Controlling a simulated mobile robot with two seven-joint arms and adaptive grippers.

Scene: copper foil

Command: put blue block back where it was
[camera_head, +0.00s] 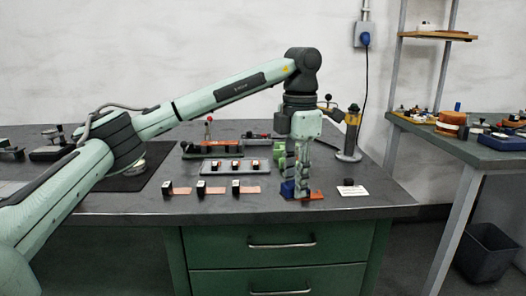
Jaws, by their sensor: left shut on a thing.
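The blue block (287,189) is at the front right part of the grey workbench (370,205), just at the fingertips of my left gripper (300,190). My left gripper points straight down and is shut on the block, hiding part of it. An orange-copper piece (316,195) lies on the bench beside and under the fingertips. I cannot tell whether the block touches the bench or that piece. My right gripper is not in view.
Several dark blocks on copper strips (211,190) lie in a row to the left. Behind them is a grey tray (236,168) with more blocks. A white card (352,191) with a dark piece lies right of the gripper. A stand (349,140) rises behind.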

